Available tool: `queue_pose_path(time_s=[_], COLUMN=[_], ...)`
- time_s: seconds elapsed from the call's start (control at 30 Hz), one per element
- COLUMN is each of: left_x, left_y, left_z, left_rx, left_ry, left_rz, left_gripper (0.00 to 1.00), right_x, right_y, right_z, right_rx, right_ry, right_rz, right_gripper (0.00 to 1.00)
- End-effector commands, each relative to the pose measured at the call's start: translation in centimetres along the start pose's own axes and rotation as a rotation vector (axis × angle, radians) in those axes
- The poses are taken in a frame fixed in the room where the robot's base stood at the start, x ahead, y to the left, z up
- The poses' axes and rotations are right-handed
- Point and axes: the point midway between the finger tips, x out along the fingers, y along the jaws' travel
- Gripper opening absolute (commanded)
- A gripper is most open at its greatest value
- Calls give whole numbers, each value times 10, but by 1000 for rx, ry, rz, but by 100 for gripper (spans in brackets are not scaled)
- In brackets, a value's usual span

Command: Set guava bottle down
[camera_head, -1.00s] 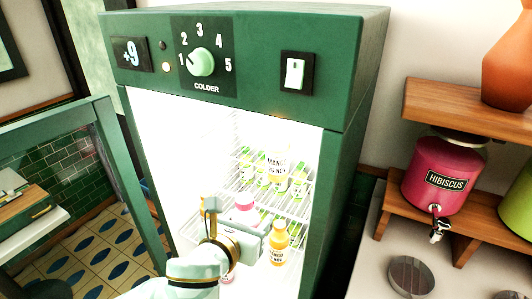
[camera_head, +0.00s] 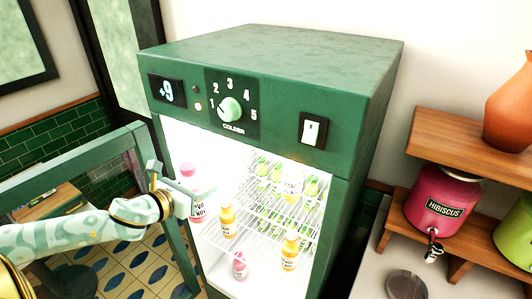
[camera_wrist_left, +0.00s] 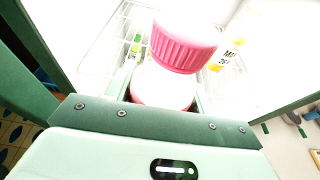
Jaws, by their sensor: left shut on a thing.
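My left gripper (camera_head: 186,194) is shut on a pink-capped bottle, the guava bottle (camera_head: 200,212), at the left side of the lit fridge opening. The bottle looks upright, with a white label partly hidden by the gripper. In the left wrist view, the bottle's ribbed pink cap (camera_wrist_left: 184,50) rises above the gripper's green edge, with wire shelving behind it. The fridge (camera_head: 270,75) is green, with its door open to the left. My right gripper is not in view.
Inside, mango bottles with yellow contents (camera_head: 227,222) stand on the wire racks, another yellow bottle (camera_head: 289,252) further right. A smaller pink bottle (camera_head: 240,266) stands lower down. Green-labelled bottles (camera_head: 262,170) fill the back. The open door (camera_head: 70,170) borders my left arm.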

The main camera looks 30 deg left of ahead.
Motion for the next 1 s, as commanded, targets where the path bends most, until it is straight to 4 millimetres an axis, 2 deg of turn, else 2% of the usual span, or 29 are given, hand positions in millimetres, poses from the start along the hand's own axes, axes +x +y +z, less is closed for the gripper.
queue_pose_path(time_s=[0.17, 0.7, 1.0], left_x=[25, 112, 139], left_y=[2, 1, 0], left_z=[11, 38, 46], left_rx=[-1, -4, -4], left_ry=[-9, -6, -4], left_rz=[1, 1, 1], left_gripper=[12, 12, 12], right_x=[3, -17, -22], right_y=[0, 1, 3], right_z=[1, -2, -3], right_rx=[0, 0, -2], right_ry=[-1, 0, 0], right_rz=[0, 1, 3], right_gripper=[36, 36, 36])
